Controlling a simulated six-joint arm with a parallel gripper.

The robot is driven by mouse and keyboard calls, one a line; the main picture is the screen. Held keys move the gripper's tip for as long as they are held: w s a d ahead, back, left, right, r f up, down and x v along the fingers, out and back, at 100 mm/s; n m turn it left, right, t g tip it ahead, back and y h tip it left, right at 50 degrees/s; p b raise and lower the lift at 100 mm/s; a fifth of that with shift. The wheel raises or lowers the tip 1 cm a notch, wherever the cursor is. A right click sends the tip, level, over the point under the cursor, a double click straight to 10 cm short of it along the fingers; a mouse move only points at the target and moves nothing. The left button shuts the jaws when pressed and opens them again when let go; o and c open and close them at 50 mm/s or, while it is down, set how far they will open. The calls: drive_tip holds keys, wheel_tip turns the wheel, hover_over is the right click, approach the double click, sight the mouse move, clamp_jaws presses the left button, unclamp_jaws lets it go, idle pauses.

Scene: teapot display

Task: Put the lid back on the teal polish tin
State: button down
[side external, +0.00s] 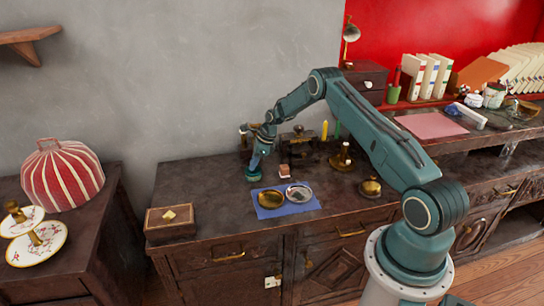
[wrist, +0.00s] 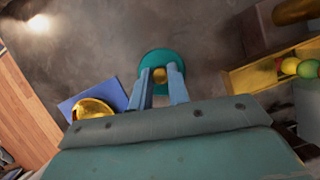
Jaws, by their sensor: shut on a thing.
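A round teal lid (wrist: 152,57) with a small gold knob (wrist: 159,75) lies straight ahead of my gripper in the wrist view. My gripper (wrist: 160,84) has one finger on each side of the knob and is shut on it. In the side view my gripper (side external: 255,164) points down at a small teal round thing (side external: 252,176) low over the dark cabinet top, near its back left. I cannot tell the teal tin apart from the lid there, nor whether the lid rests on it; the lid and fingers hide what is below.
A blue cloth (side external: 268,211) with a brass dish (side external: 270,198) and a silvery dish (side external: 298,193) lies to the right. A small pinkish block (side external: 285,170) and brass candlestick (side external: 342,158) stand behind it. A wooden box (side external: 171,222) sits front left.

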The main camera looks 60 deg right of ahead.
drive_tip(key=c, duration=0.8)
unclamp_jaws()
drive_tip(key=shift+o, duration=0.2)
drive_tip(key=shift+r, duration=0.15)
drive_tip(key=shift+r, duration=3.3)
drive_tip(key=shift+c, duration=0.3)
clamp_jaws()
